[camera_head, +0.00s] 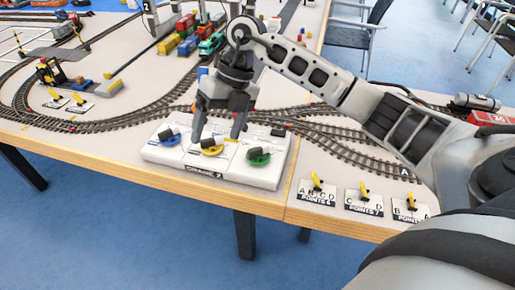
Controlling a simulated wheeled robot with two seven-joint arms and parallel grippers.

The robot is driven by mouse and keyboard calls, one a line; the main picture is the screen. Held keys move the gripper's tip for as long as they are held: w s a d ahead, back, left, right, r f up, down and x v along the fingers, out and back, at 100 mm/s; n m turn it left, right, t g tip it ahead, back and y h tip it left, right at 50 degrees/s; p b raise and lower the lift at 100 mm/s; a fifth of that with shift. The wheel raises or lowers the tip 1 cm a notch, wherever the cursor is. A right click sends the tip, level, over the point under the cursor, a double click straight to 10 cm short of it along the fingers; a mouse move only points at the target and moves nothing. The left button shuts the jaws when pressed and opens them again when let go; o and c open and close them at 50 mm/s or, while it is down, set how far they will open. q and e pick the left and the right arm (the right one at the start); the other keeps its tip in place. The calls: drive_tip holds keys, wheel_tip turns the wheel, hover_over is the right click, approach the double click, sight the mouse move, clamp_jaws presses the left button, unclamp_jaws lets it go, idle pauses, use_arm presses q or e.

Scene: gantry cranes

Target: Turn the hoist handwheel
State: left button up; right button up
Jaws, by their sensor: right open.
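A white control box (230,174) with a dark label reading CRANE stands at the front edge of the table. It carries three small handwheels in a row: a blue one (169,140) on the left, a yellow one (211,150) in the middle and a green one (258,157) on the right. Their labels are too small to read, so I cannot tell which is the hoist. My right gripper (217,136) points down with its fingers apart, just above or around the yellow handwheel. Whether it touches the wheel is unclear. My left gripper is out of view.
Model railway tracks (330,133) run behind the box. Several points levers, one of them yellow (317,181), stand to the right along the front edge. Coloured wagons (185,35) and a green locomotive (211,43) stand at the back. Chairs (355,38) are beyond the table.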

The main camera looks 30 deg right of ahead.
drive_tip(key=w+d+r+m+h, duration=0.2)
drive_tip(key=d+r+h, duration=0.25)
drive_tip(key=d, duration=0.55)
approach(258, 153)
drive_tip(key=shift+t+h, duration=0.25)
drive_tip(key=shift+t, duration=0.05)
drive_tip(key=f, duration=0.7)
drive_tip(key=shift+w+f+p, duration=0.3)
drive_tip(key=shift+f+p, duration=0.05)
drive_tip(key=c, duration=1)
